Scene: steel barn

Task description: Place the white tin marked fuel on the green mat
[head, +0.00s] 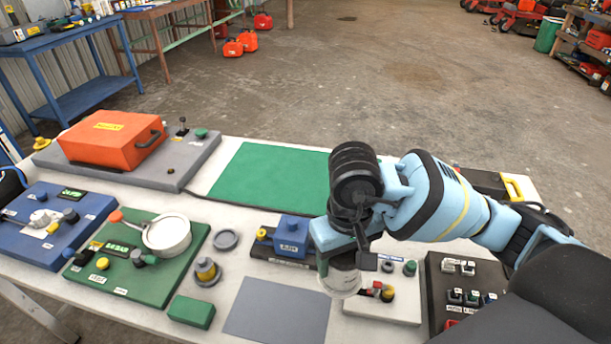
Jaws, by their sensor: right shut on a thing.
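A white tin (340,282) is under my right gripper (343,262), which points down and is shut on it. The fingers and wrist cover the tin's upper part, and I cannot read a fuel mark on it. Whether the tin touches the table cannot be told. The green mat (265,178) lies flat and bare at the back middle of the table, behind and left of the tin. My arm hides part of the mat's right side. My left gripper is not in view.
A blue block (291,230) stands just left of the tin, and a white control panel (385,308) lies just right. A grey plate (278,308) lies in front. A green board with a white round pan (168,236) and an orange case (113,137) are at left.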

